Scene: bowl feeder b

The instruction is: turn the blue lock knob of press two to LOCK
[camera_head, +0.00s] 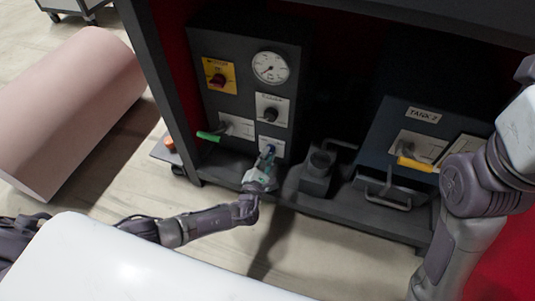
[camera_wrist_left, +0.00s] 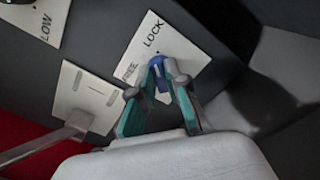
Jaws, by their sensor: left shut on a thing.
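The blue lock knob (camera_wrist_left: 156,68) sits on a white plate (camera_wrist_left: 186,51) lettered LOCK and FREE in the left wrist view. In the head view the knob (camera_head: 270,149) is small, low on the dark control panel, and partly hidden by my gripper. My left gripper (camera_wrist_left: 162,72) is shut on the knob, with one teal-padded finger on each side. In the head view the left gripper (camera_head: 267,157) reaches up to the panel from below. The fingers hide much of the knob, so I cannot tell exactly where it points. My right gripper is out of view.
The panel also carries a round gauge (camera_head: 270,68), a red knob on a yellow plate (camera_head: 232,78), a black knob (camera_head: 271,114) and a green-handled lever (camera_head: 210,136). A box marked TANK-2 (camera_head: 424,115) with a yellow handle (camera_head: 415,164) stands right.

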